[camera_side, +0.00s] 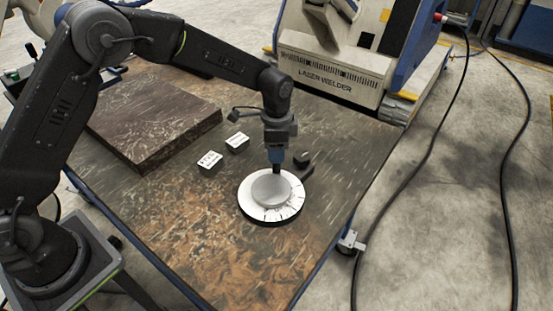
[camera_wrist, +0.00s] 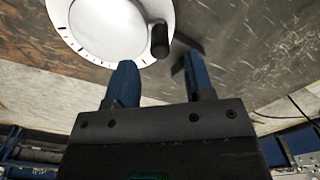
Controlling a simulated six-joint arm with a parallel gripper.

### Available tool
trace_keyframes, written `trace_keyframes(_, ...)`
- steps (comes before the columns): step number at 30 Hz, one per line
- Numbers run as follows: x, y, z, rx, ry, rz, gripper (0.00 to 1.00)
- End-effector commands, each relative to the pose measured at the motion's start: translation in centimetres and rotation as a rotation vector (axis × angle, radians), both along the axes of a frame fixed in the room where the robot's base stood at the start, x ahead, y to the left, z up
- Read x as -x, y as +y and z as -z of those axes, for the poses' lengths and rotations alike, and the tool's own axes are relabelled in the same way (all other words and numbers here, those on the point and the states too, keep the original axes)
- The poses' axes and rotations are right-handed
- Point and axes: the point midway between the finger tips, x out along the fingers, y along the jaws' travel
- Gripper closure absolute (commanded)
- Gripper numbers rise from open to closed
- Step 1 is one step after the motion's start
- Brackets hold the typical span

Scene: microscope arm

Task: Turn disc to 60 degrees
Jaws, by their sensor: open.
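The disc (camera_side: 271,189) is a silver-grey round plate on a white dial (camera_side: 290,209) with dark tick marks around its rim. In the wrist view the disc (camera_wrist: 105,22) is at the top left, with a dark upright knob (camera_wrist: 159,40) at its right edge. My gripper (camera_side: 276,166) is above the far edge of the disc, pointing down. In the wrist view my gripper (camera_wrist: 158,75) shows two blue fingers spread apart, with the knob ahead of the gap between them. Nothing shows between the fingertips. The side view does not clearly show whether they touch the knob.
A small black block (camera_side: 302,158) sits just beyond the dial. A thick dark slab (camera_side: 150,118) covers the table's far left. The table (camera_side: 190,240) is clear in front of the dial. A laser welder (camera_side: 340,75) stands behind.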

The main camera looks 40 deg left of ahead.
Motion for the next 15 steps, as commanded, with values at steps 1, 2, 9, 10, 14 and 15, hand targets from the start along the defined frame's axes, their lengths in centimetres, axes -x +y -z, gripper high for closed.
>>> trace_keyframes(1, -0.1, 0.0, -1.4, 0.002, -0.006, 0.000, 0.52)
trace_keyframes(2, -0.1, 0.0, -2.1, 0.001, -0.005, 0.000, 0.52)
trace_keyframes(9, -0.1, 0.0, -6.7, 0.001, -0.004, 0.000, 0.52)
trace_keyframes(10, -0.1, 0.0, -7.1, 0.000, -0.003, 0.000, 0.52)
trace_keyframes(14, 0.0, 0.0, -8.2, 0.000, -0.001, 0.000, 0.52)
trace_keyframes(15, 0.0, 0.0, -8.4, 0.000, -0.001, 0.000, 0.52)
